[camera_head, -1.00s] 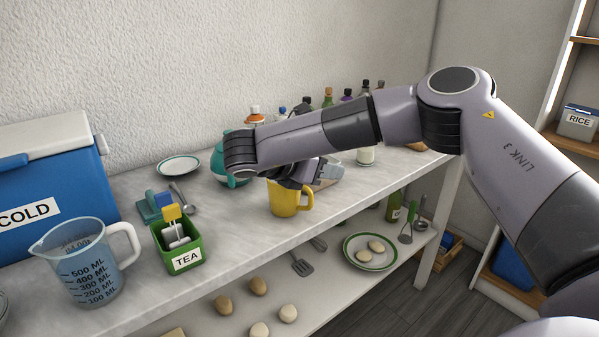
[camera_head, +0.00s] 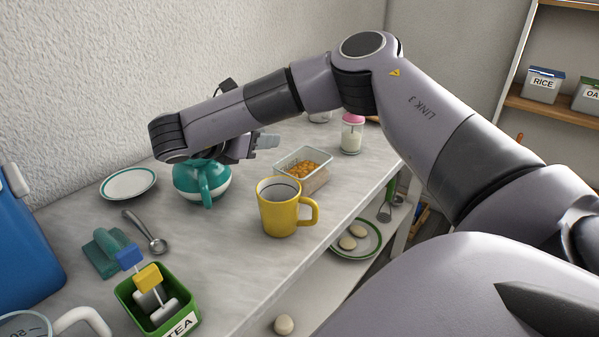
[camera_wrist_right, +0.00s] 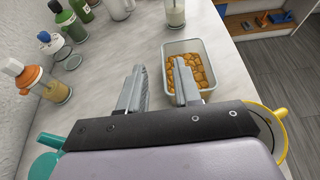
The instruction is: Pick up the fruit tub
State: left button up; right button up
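The fruit tub (camera_head: 316,181) is a small clear rectangular tub with orange pieces inside. It stands on the marble counter behind the yellow mug in the head view. In the right wrist view the tub (camera_wrist_right: 203,47) lies just beyond the fingers, with the right-hand finger overlapping its near part. My right gripper (camera_head: 268,142) is above the counter, to the left of the tub and behind the teal teapot. In the right wrist view the gripper (camera_wrist_right: 160,82) has its fingers apart with bare counter between them. I cannot see my left gripper.
A yellow mug (camera_head: 279,214) stands close in front of the tub. A teal teapot (camera_head: 203,186) is under my right wrist. A milk jar (camera_head: 351,136) stands behind the tub. Several bottles (camera_wrist_right: 70,22) line the wall side. The counter's front edge is close to the tub.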

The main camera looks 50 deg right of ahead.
send_near(286, 157)
jog(key=shift+x, duration=1.1)
jog(key=shift+b+x, duration=0.45)
jog(key=shift+x, duration=0.45)
jog(key=shift+w+d+f, duration=0.1)
jog(key=shift+d+f, duration=0.05)
jog(key=shift+d, duration=0.25)
jog(key=b+x, duration=0.2)
jog(key=x, duration=0.1)
jog(key=shift+d+f, duration=0.1)
jog(key=shift+f, duration=0.2)
jog(key=shift+d+f+b, duration=0.15)
jog(key=shift+d+b, duration=0.35)
jog(key=shift+d, duration=0.25)
grip_shut()
